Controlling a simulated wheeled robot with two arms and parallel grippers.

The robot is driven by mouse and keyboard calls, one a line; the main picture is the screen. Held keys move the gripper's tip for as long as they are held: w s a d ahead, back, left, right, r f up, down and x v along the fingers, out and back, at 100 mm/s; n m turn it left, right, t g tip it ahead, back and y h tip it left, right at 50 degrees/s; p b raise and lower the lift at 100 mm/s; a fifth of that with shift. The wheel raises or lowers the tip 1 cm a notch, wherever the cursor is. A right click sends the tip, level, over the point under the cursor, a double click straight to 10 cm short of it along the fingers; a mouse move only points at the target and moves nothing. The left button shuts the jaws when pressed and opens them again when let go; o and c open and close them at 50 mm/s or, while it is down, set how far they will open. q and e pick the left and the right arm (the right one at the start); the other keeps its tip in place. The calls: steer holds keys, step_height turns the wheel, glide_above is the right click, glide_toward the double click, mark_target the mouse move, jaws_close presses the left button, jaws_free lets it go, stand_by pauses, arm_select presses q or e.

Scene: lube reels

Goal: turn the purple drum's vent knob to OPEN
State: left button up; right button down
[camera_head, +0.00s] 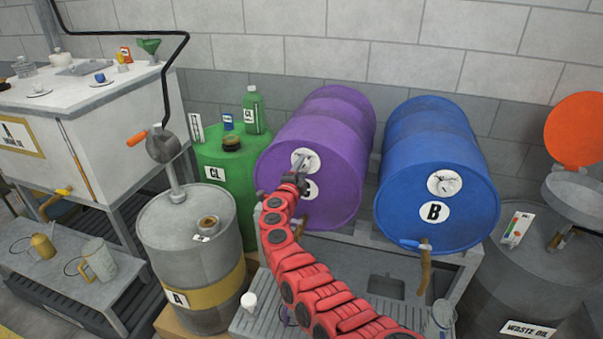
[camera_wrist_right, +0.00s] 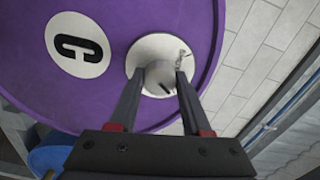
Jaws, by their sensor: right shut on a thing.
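The purple drum (camera_head: 330,120) lies on its side on the rack, with a round C label on its front face. Its grey vent knob (camera_wrist_right: 158,76) sits on a white round plate (camera_wrist_right: 139,52) near the drum's rim; the plate also shows in the head view (camera_head: 312,156). My right gripper (camera_wrist_right: 159,80) is shut on the knob, with one dark finger on each side. A short dark mark shows on the knob's face. The plate's lettering is too small to read and partly hidden by the fingers. My left gripper is in neither view.
A blue drum (camera_head: 435,140) marked B lies close on the right. A green drum (camera_head: 222,165) with bottles on top and a grey drum (camera_head: 190,240) with a hand pump stand on the left. The waste oil drum (camera_head: 545,280) is at the far right.

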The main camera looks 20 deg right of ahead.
steer(key=shift+f+m+b, duration=0.1)
steer(key=shift+m+b, duration=0.3)
steer(key=shift+m, duration=0.5)
steer(key=shift+c, duration=1.8)
jaws_free()
steer(key=shift+s+a, duration=0.3)
steer(key=shift+s, duration=0.1)
steer(key=b+v, duration=0.1)
steer(key=v, duration=1.5)
steer(key=shift+s, duration=0.2)
